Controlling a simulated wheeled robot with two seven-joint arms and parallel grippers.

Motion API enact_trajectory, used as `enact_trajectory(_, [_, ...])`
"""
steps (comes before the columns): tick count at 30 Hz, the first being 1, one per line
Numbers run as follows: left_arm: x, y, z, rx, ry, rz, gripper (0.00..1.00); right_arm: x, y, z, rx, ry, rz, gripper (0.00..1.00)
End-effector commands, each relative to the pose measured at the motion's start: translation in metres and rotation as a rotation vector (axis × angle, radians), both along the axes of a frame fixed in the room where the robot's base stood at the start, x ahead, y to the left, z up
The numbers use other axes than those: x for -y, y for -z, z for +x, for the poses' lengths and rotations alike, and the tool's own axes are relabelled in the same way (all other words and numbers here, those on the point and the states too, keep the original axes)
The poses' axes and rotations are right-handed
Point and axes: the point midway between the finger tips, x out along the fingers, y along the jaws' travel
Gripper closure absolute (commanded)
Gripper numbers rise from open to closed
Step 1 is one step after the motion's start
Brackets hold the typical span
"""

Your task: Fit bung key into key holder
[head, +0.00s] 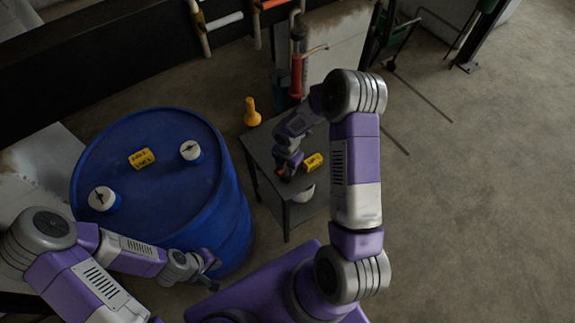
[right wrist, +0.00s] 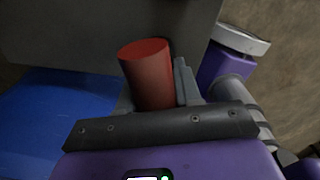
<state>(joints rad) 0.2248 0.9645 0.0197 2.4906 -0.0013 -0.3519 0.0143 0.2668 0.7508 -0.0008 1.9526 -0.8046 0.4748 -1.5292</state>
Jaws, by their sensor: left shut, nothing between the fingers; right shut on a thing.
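My right gripper (head: 286,172) is low over the small dark grey table (head: 264,152). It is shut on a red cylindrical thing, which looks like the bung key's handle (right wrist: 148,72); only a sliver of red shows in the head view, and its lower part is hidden. A yellow piece with black lettering (head: 313,161) is on the table just right of that gripper, possibly part of the key holder; I cannot tell whether the key touches it. My left gripper (head: 211,264) is shut and empty, beside the blue drum's lower right side.
A yellow flask-shaped object (head: 251,112) and a red cylinder (head: 296,75) are behind the table. Open floor lies to the right.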

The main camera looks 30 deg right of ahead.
Motion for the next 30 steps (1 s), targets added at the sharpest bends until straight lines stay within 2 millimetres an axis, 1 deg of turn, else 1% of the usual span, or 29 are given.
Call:
enact_trajectory(8, [0.000,0.000,0.000,0.000,0.000,0.000,1.00,0.000,0.001,0.000,0.001,0.000,-0.001,1.00])
enact_trajectory(9, [0.000,0.000,0.000,0.000,0.000,0.000,1.00,0.000,0.001,0.000,0.001,0.000,-0.001,0.63])
enact_trajectory(14, [0.000,0.000,0.000,0.000,0.000,0.000,1.00,0.000,0.001,0.000,0.001,0.000,-0.001,0.39])
enact_trajectory(15, [0.000,0.000,0.000,0.000,0.000,0.000,1.00,0.000,0.001,0.000,0.001,0.000,-0.001,0.36])
enact_trajectory(23, [0.000,0.000,0.000,0.000,0.000,0.000,1.00,0.000,0.000,0.000,0.000,0.000,0.000,0.36])
enact_trajectory(26, [0.000,-0.002,0.000,0.000,0.000,0.000,1.00,0.001,-0.009,0.000,0.001,0.002,-0.001,0.36])
enact_trajectory(30, [0.000,-0.008,0.000,0.000,0.000,0.000,1.00,0.001,-0.032,0.001,0.004,0.000,-0.001,0.36])
